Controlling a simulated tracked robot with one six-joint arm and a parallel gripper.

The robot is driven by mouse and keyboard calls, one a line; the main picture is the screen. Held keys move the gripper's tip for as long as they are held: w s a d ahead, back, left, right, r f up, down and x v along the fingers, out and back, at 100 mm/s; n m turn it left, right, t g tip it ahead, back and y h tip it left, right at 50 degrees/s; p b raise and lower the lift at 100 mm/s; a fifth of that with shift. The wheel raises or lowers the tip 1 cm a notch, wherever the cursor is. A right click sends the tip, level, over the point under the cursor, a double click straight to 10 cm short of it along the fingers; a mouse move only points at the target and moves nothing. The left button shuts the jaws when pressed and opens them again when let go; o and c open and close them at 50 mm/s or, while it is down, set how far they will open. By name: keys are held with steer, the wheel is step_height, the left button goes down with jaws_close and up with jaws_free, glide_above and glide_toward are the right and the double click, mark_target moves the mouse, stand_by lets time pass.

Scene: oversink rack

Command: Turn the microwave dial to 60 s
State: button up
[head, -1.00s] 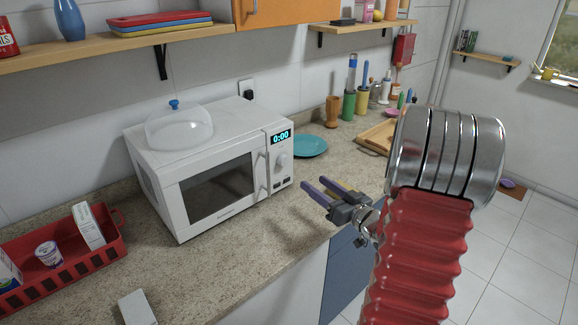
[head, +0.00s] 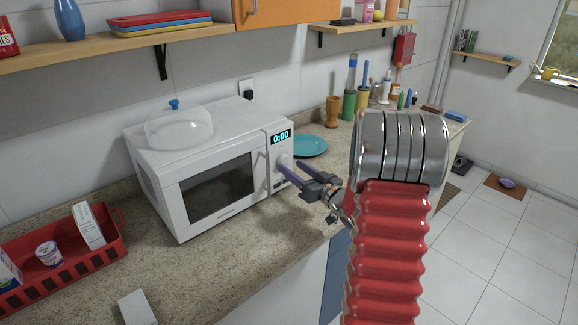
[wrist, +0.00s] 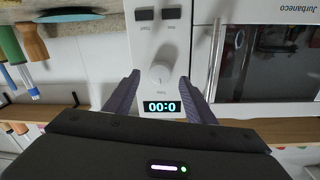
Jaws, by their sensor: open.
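The white microwave (head: 190,167) stands on the counter with its door shut. Its display (head: 281,137) reads 0:00, and the display also shows upside down in the wrist view (wrist: 160,107). The round white dial (wrist: 160,77) is on the control panel and lies between my finger tips in the wrist view, with its pointer ridge visible. My gripper (head: 286,165) is open, with its purple fingers reaching toward the panel. In the wrist view my gripper (wrist: 163,88) has one finger on each side of the dial. I cannot tell whether either finger touches it.
A clear dome lid (head: 179,128) with a blue knob sits on the microwave. A teal plate (head: 310,146) lies just right of it. A red basket (head: 75,255) with cartons and a cup stands at the left. Open counter (head: 225,255) lies in front of the microwave.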

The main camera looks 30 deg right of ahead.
mark_target(286, 162)
steer(key=shift+w, duration=1.5)
steer(key=c, duration=1)
